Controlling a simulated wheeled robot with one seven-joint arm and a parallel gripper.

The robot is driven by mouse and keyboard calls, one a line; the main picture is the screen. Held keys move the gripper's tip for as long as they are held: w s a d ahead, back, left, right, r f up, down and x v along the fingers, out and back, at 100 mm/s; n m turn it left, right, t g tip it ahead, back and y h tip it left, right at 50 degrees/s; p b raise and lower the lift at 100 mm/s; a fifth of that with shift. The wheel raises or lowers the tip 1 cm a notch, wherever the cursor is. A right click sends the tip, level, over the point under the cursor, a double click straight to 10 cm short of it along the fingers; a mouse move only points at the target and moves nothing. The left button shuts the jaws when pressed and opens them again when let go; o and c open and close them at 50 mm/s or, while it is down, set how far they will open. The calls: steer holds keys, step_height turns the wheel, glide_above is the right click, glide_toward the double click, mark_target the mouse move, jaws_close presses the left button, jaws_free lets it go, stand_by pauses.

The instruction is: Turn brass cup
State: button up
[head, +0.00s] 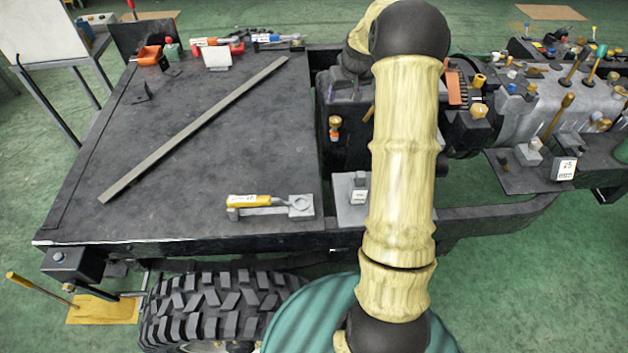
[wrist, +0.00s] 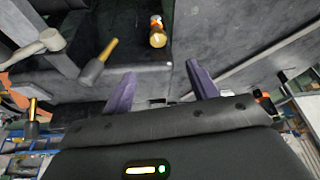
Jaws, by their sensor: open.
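A small brass cup (head: 335,122) with an orange band stands upright on the dark block just right of the flat deck in the head view. It also shows in the wrist view as a brass-ended cylinder (wrist: 157,38), beyond the fingertips and roughly between them. My gripper (wrist: 160,69) shows two purple fingers spread apart with nothing between them. The fingers are not touching the cup. Other brass-coloured fittings (head: 480,110) sit further right, so which one is the named cup is not fully certain.
A long grey bar (head: 195,130) lies diagonally across the dark deck (head: 130,150). A yellow-handled clamp (head: 262,204) sits at its front edge. Mallet-like levers (wrist: 97,65) stand left of the fingers in the wrist view. Much of the deck is clear.

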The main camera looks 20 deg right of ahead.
steer(key=s+a+f+b, duration=0.4)
steer(key=s+a, duration=0.4)
steer(key=s, duration=0.2)
steer(key=s+a+f+g+b, duration=0.1)
steer(key=s+a+f+b, duration=0.3)
steer(key=s+a+b, duration=0.2)
steer(key=s+a, duration=0.2)
steer(key=s, duration=0.2)
steer(key=shift+a+f+n+b, duration=0.25)
steer(key=shift+a+n+b, duration=0.05)
steer(key=shift+b, duration=0.05)
steer(key=shift+s, duration=0.1)
